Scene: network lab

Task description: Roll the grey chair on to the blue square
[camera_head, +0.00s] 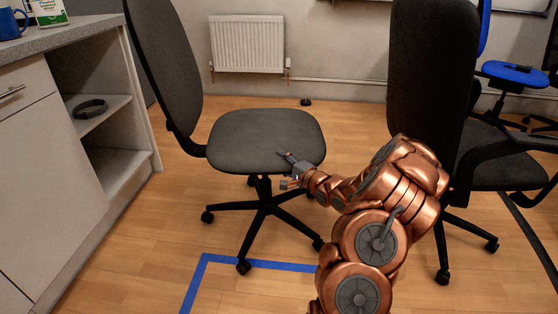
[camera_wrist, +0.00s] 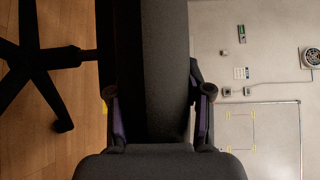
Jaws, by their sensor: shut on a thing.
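The grey chair (camera_head: 255,136) stands upright on its wheeled base at the centre left, backrest to the left. My gripper (camera_head: 289,169) is at the near right edge of its seat, shut on that edge. In the wrist view the seat edge (camera_wrist: 166,70) runs between the two fingers, and the chair's wheeled base shows at the left. The blue square (camera_head: 285,265) is a tape outline on the floor at the bottom. Its far side and left corner show; my arm hides part of it. The chair's nearest caster is at the far tape line; the rest of the base lies beyond it.
A black chair (camera_head: 429,80) stands close on the right, beside my arm. A cabinet (camera_head: 75,200) with open shelves stands on the left. A radiator (camera_head: 247,43) is on the back wall. Another chair with a blue seat (camera_head: 515,74) is at the far right. Floor inside the outline looks clear.

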